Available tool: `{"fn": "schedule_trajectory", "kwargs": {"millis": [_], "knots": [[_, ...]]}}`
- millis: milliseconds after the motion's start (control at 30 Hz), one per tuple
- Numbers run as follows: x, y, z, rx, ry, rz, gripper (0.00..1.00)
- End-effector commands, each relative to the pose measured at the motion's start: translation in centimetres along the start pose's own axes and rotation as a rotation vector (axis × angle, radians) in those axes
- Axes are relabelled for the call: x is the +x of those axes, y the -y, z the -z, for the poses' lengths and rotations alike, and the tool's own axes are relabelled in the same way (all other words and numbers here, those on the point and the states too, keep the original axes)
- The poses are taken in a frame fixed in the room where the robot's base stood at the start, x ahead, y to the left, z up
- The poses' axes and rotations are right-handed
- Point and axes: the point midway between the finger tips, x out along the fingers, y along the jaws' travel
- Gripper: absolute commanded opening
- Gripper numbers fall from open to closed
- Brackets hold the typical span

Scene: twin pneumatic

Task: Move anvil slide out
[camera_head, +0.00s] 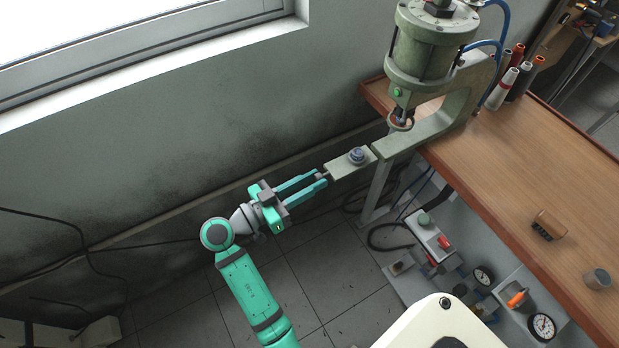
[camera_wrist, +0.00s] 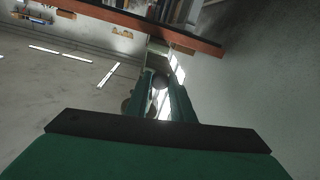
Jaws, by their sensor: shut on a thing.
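The anvil slide (camera_head: 340,168) is a flat grey-green plate with a round, bluish metal anvil (camera_head: 357,156) on top. It extends to the left from the lower arm of the green press (camera_head: 434,123), clear of the press head, with its right end close to that arm. My teal gripper (camera_head: 325,177) is at the slide's left end, its fingers shut on the small end knob. In the wrist view the dark round knob (camera_wrist: 160,82) shows between the two fingers. The fingers hide part of the slide there.
The wall runs behind my arm; open floor lies below.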

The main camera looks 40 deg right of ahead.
Motion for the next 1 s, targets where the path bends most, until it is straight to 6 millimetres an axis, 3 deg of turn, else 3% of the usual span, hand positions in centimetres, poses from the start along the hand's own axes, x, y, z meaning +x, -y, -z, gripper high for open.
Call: {"fn": "schedule_trajectory", "kwargs": {"millis": [267,300,367,400,767,1000], "knots": [[0.0,0.0,0.0,0.000,-0.001,0.000,0.00],[0.1,0.0,0.0,0.000,-0.001,-0.001,0.24],[0.1,0.0,0.0,0.000,0.000,-0.002,0.38],[0.1,0.0,0.0,0.000,0.000,-0.002,0.40],[-0.5,0.0,0.0,0.000,0.000,0.001,0.40],[-4.2,0.1,0.0,0.000,0.000,0.003,0.40]]}}
